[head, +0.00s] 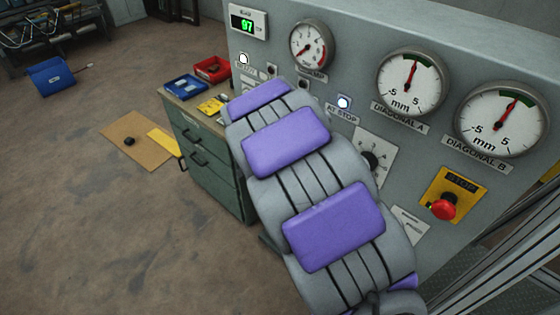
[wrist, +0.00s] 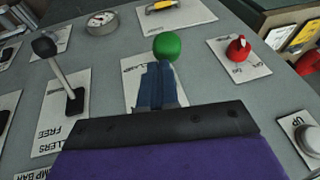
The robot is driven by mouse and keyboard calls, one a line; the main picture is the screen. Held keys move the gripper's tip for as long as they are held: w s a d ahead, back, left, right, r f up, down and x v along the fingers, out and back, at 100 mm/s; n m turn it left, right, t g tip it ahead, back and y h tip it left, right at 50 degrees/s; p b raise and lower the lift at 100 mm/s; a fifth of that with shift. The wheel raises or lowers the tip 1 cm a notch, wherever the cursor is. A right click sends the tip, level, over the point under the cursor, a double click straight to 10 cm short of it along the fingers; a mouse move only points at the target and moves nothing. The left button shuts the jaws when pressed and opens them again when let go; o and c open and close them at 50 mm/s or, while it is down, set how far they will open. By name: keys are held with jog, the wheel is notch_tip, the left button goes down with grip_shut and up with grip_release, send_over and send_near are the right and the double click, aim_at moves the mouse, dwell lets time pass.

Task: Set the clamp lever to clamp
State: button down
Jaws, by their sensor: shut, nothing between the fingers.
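In the wrist view a lever with a green ball knob (wrist: 167,45) stands on a white label plate (wrist: 133,85). My gripper (wrist: 160,72) is shut and empty, its blue fingers just below the green knob in the picture. The fingers hide the lever's shaft and most of the plate. I cannot tell whether they touch the lever. The plate's lettering is partly covered and too small to read for certain, so the lever's setting cannot be told. In the head view neither the gripper nor this lever shows; my arm covers the lower middle.
Left of my gripper stands a black-knobbed lever (wrist: 60,70) on a plate reading "ROLLERS FREE". A red knob (wrist: 238,48) is at the right, with an "UP" button (wrist: 310,138) below it. The head view shows a gauge panel (head: 350,70) and red stop button (head: 444,207).

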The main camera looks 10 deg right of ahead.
notch_tip(320, 180, down, 7)
jog(key=s+a+t+h+b, duration=0.1)
jog(key=a+b, duration=0.1)
jog(key=b, duration=0.1)
jog(key=shift+s+a+h, duration=0.3)
jog(key=shift+s, duration=0.1)
dwell(0.8)
jog(key=shift+a, duration=0.2)
